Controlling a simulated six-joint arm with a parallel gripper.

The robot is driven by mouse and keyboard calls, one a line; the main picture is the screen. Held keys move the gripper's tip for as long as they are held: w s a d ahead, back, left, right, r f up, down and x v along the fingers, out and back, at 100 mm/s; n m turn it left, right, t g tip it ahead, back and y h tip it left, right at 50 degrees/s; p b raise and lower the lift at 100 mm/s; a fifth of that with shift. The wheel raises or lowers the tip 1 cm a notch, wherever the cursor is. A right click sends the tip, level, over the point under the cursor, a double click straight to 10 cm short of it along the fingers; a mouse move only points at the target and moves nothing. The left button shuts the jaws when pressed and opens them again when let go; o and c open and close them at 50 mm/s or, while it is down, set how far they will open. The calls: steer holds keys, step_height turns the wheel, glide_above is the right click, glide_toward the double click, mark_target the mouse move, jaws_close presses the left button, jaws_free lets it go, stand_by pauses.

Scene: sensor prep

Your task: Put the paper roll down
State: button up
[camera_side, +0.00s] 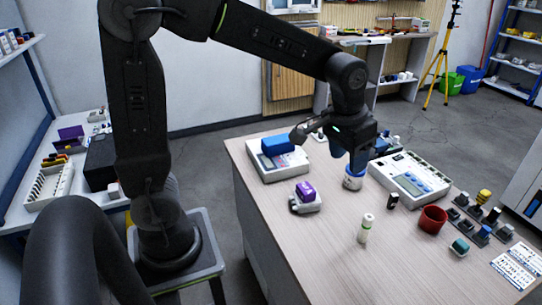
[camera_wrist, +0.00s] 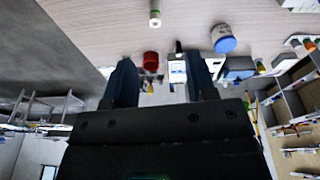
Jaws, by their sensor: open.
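My gripper (camera_side: 348,158) is over the wooden table, with its blue fingers pointing down and apart. In the wrist view the fingers of my gripper (camera_wrist: 160,82) are spread with nothing held between them. A white jar with a blue lid (camera_side: 353,182) stands close below the fingers in the side view; in the wrist view this jar (camera_wrist: 223,40) lies outside the finger gap. A small white dispenser with a purple top (camera_side: 305,195) sits on the table left of the jar. I cannot tell for sure which thing is the paper roll.
A white tube with a green band (camera_side: 365,230) stands upright near the front. A red cup (camera_side: 432,219) and a grey-white meter (camera_side: 410,180) are to the right. A balance (camera_side: 280,165) bears a blue block (camera_side: 277,145). The table's left front is clear.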

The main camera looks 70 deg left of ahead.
steer(key=s+a+r+t, duration=0.1)
steer(key=s, duration=0.7)
steer(key=s+r+m+t, duration=0.1)
steer(key=s+r+t, duration=0.1)
steer(key=s, duration=0.6)
steer(key=shift+s+a, duration=0.35)
steer(key=shift+a, duration=0.05)
